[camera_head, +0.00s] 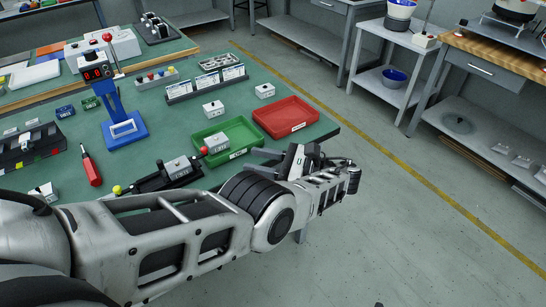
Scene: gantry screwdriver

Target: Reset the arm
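My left arm reaches in from the left across the front of the view, its wrist past the table's front right corner. My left gripper (265,158) points back toward the table, by the front edge near the green tray (238,128). Its grey fingers look apart, with nothing seen between them, though the wrist hides part of them. My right gripper is not in view.
The green table holds a red tray (286,117), a blue stand with a red display (123,128), a red-handled screwdriver (91,168) and a black fixture (160,181) near my arm. Open floor lies to the right, before a grey shelf cart (391,91).

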